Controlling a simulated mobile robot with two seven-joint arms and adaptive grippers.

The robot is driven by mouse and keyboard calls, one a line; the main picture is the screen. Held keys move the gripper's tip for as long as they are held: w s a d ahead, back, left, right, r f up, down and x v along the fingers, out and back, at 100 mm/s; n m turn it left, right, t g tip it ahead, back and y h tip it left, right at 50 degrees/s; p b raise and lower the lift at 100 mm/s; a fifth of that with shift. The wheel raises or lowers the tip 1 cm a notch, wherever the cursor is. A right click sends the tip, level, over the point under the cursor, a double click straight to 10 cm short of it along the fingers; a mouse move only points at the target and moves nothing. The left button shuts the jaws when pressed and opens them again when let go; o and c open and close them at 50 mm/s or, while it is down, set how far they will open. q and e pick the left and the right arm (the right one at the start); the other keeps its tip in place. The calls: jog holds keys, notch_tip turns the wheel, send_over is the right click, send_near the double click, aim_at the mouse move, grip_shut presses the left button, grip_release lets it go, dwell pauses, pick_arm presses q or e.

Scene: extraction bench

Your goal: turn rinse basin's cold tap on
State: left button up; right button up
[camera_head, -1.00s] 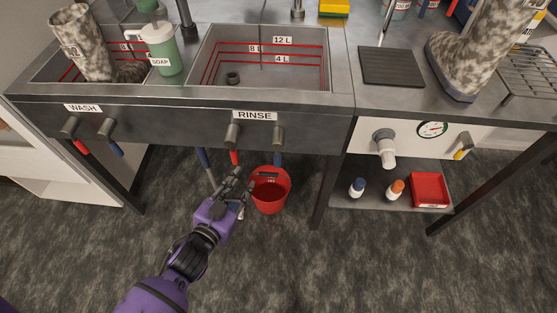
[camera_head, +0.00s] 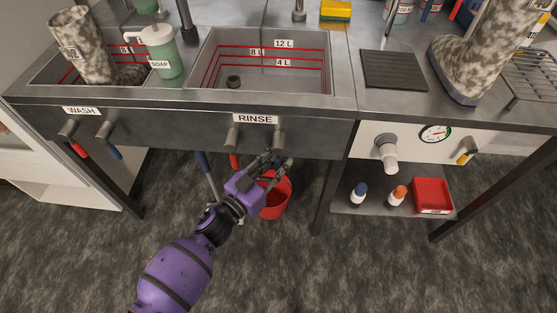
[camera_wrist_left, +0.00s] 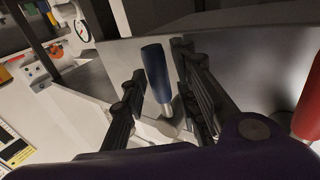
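The rinse basin (camera_head: 262,62) has a cold tap (camera_head: 280,137) on the front panel, at the right below the RINSE label. Its blue lever (camera_wrist_left: 157,72) hangs down and is mostly hidden by my gripper in the head view. My left gripper (camera_head: 276,163) is just below this tap, pointing up at it. In the left wrist view the fingers (camera_wrist_left: 159,62) are apart, with the blue lever showing between them. A gap shows on the left; contact on the right cannot be told. My right gripper is not in view.
The rinse hot tap (camera_head: 232,138) is close on the left; its red lever also shows in the wrist view (camera_wrist_left: 308,105). A red bucket (camera_head: 276,206) stands below, partly behind my gripper. The wash taps (camera_head: 104,131) are further left. A table leg (camera_head: 333,190) is to the right.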

pick_arm(q)
jog(key=shift+w+d, duration=0.1)
jog(key=shift+w, duration=0.05)
jog(key=shift+c, duration=0.8)
grip_shut()
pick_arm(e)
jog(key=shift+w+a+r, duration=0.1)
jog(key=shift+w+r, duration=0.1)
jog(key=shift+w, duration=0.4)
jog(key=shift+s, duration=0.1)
